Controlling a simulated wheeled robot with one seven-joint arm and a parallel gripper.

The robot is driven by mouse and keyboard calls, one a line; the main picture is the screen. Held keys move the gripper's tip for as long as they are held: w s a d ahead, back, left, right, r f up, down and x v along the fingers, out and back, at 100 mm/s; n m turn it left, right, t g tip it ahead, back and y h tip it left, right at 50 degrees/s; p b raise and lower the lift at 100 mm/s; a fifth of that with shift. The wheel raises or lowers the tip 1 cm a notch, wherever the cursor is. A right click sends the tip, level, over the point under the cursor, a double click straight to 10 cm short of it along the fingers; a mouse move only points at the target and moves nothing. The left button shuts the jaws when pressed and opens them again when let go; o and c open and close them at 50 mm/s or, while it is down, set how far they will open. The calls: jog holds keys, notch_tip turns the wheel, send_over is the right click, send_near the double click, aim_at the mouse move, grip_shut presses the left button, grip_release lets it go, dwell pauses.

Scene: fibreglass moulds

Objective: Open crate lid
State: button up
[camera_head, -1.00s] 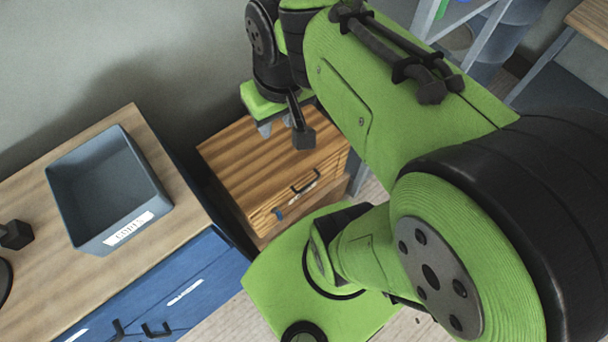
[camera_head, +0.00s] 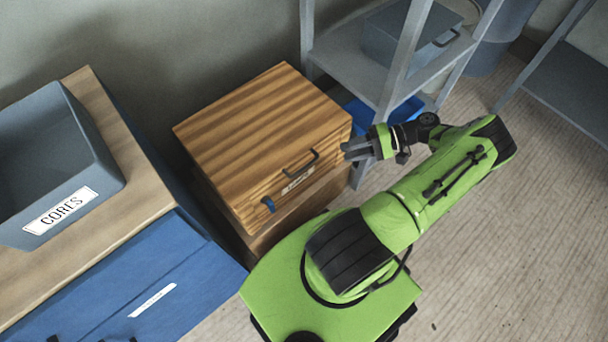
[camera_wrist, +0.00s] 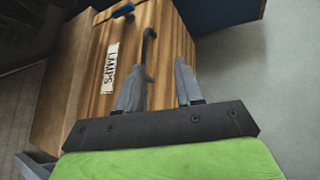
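The wooden crate (camera_head: 255,140) has a striped lid (camera_head: 265,115) that lies shut. Its front carries a dark handle (camera_head: 301,163), a blue latch (camera_head: 268,204) and a pale label (camera_head: 298,183). My gripper (camera_head: 347,152) is at the crate's right front corner, to the right of the handle. In the wrist view its two fingers (camera_wrist: 160,82) stand apart with nothing held. The handle's near end appears close to one finger; I cannot tell whether they touch.
A grey shelf unit (camera_head: 398,60) with a closed grey box (camera_head: 410,35) and a blue bin (camera_head: 400,112) stands behind and right of the crate. A bench at left holds a grey bin (camera_head: 100,160) labelled "CORES". Floor at right (camera_head: 500,240) is open.

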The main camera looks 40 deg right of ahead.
aim_at(304, 167)
notch_tip(304, 167, down, 6)
jog(key=s+m+t+b, duration=0.2)
jog(key=s+t, duration=0.1)
jog(key=t, duration=0.1)
jog(key=x, duration=1)
jog(key=f+x, duration=0.1)
jog(key=x, duration=0.4)
jog(key=shift+w, duration=0.35)
grip_shut()
